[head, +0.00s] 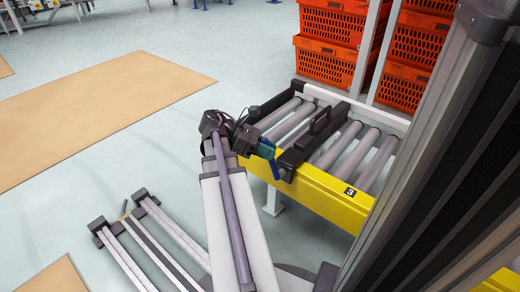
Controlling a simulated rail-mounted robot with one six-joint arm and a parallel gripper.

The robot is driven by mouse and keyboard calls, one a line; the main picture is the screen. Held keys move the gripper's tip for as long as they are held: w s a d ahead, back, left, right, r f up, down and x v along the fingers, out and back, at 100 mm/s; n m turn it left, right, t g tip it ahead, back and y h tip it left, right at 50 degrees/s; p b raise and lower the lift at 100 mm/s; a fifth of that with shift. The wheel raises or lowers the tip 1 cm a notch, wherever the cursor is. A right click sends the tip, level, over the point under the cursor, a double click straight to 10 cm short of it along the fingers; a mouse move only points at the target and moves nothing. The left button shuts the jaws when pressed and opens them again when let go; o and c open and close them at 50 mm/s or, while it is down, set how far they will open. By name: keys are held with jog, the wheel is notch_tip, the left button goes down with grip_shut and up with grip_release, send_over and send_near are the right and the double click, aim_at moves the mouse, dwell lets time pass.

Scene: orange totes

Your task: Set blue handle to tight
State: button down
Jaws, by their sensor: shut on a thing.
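In the head view, the blue handle (273,167) is a small slanted blue piece at the near side of the roller conveyor, by its yellow side rail. My gripper (268,152) is at this handle, shut on it. The fingertips are small and partly hidden by the gripper's dark body, so the exact grip is hard to make out. A dark bar with a raised grip (318,124) lies across the rollers just right of my gripper.
The yellow rail (325,196) with a black number label runs along the conveyor's near edge. Orange totes (330,58) are stacked behind it. A low rail frame (150,240) stands at the lower left. The floor at left is open, with tan mats (100,102).

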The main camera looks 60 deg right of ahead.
dwell(0.4)
jog(key=c, duration=1)
grip_release()
notch_tip(320, 180, up, 10)
jog(key=p, duration=1)
jog(key=shift+r, duration=0.1)
